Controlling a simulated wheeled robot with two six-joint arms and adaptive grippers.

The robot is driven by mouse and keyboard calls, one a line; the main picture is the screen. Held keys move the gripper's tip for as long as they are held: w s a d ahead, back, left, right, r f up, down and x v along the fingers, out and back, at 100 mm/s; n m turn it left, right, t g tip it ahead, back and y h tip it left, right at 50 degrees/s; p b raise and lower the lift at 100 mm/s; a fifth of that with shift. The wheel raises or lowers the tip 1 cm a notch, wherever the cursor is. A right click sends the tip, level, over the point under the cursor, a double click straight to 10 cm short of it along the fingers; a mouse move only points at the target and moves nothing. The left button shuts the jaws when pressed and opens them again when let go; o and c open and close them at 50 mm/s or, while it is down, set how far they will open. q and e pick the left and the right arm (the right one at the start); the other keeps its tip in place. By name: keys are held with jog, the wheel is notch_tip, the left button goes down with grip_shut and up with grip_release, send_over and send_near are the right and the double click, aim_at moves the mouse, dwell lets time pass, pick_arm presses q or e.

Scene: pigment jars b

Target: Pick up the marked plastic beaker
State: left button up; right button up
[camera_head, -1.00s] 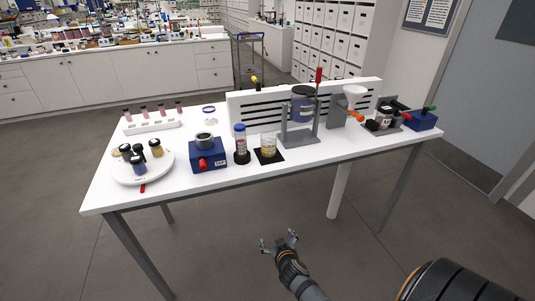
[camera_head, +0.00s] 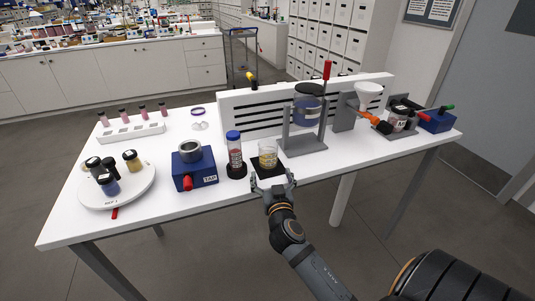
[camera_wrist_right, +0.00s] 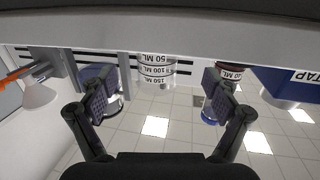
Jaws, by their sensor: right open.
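In the wrist view the beaker (camera_wrist_right: 157,70) appears upside down, with 50, 100 and 150 ML marks. My right gripper (camera_head: 273,179) is at the table's front edge, just in front of the beaker. Its two fingers are spread wide and empty; in the wrist view (camera_wrist_right: 157,88) the beaker lies between them, farther off, apart from both. My left gripper is not in view.
Left of the beaker stand a blue-capped tube (camera_head: 234,150) and a blue TAP box (camera_head: 195,168). Right of it is a grey stand (camera_head: 303,144) holding a jar. A slotted white panel (camera_head: 243,118) stands behind. Jars stand on a round white tray (camera_head: 135,190) at left.

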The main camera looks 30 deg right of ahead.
aim_at(270, 163)
jog(key=x, duration=0.3)
jog(key=shift+w+d, duration=0.1)
jog(key=shift+w+d+f, duration=0.1)
jog(key=shift+w, duration=0.15)
jog(key=shift+w+d+r+p, duration=0.15)
jog(key=shift+w+r+p, duration=0.15)
jog(key=shift+p, duration=0.2)
jog(key=x, duration=0.2)
jog(key=p+x, duration=0.1)
jog(key=x, duration=0.1)
jog(key=shift+d+r, duration=0.1)
jog(key=shift+r, duration=0.1)
jog(key=shift+w+d+f, duration=0.1)
jog(key=shift+w+d, duration=0.05)
jog(key=shift+w, duration=0.05)
jog(key=shift+s, duration=0.1)
jog(key=shift+c, duration=0.8)
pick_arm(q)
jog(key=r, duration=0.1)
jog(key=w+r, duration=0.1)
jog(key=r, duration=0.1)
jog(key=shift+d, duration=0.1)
pick_arm(e)
jog(key=c, duration=1.1)
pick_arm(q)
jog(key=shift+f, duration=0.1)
